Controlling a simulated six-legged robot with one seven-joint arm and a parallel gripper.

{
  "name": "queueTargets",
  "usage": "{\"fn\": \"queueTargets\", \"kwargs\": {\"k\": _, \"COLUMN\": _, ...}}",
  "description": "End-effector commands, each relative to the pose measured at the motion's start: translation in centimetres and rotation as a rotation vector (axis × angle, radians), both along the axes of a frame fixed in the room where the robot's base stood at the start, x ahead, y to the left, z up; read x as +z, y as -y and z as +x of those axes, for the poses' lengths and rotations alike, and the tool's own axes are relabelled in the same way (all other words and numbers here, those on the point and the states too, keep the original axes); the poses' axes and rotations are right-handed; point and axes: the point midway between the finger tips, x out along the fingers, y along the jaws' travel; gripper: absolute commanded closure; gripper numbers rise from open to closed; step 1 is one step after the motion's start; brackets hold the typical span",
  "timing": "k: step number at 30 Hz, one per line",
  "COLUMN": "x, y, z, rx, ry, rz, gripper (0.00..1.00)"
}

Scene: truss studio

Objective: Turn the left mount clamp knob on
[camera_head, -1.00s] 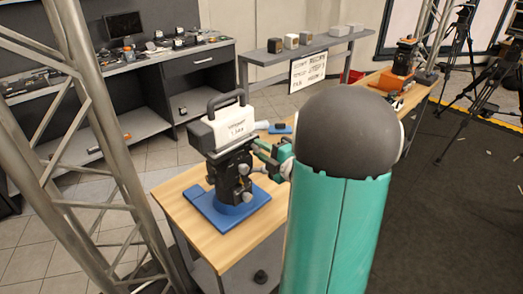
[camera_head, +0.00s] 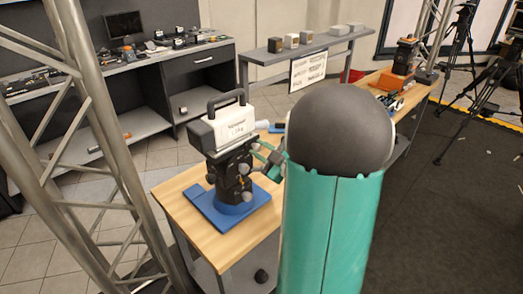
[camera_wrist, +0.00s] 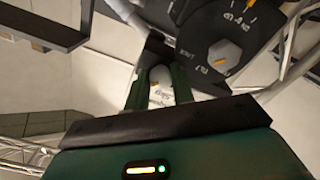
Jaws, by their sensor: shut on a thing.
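A dark mount (camera_head: 232,172) stands on a blue base (camera_head: 230,214) on the wooden table. It carries a white box (camera_head: 232,124) with a black handle. My gripper (camera_head: 254,153) reaches the mount's right side in the head view, partly hidden by my arm. In the wrist view my gripper (camera_wrist: 160,84) has its two green fingers closed around a pale grey knob (camera_wrist: 160,76). Its marking is too small to read. A second grey knob (camera_wrist: 224,54) with an orange mark sits on a dark dial plate to the right, apart from the fingers.
A steel truss (camera_head: 85,130) stands left of the table (camera_head: 180,196). A bench with tools (camera_head: 120,60) and a shelf with small boxes (camera_head: 300,45) are behind. Another table (camera_head: 414,98) and tripods (camera_head: 465,45) are at the right. Dark floor at right is open.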

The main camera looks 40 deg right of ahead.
Motion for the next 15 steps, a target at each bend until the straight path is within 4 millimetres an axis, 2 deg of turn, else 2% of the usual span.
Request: {"fn": "queueTargets", "kwargs": {"k": 15, "x": 0.02, "y": 0.01, "z": -0.04, "rx": -0.001, "ry": -0.001, "rz": 0.042, "gripper": 0.99}}
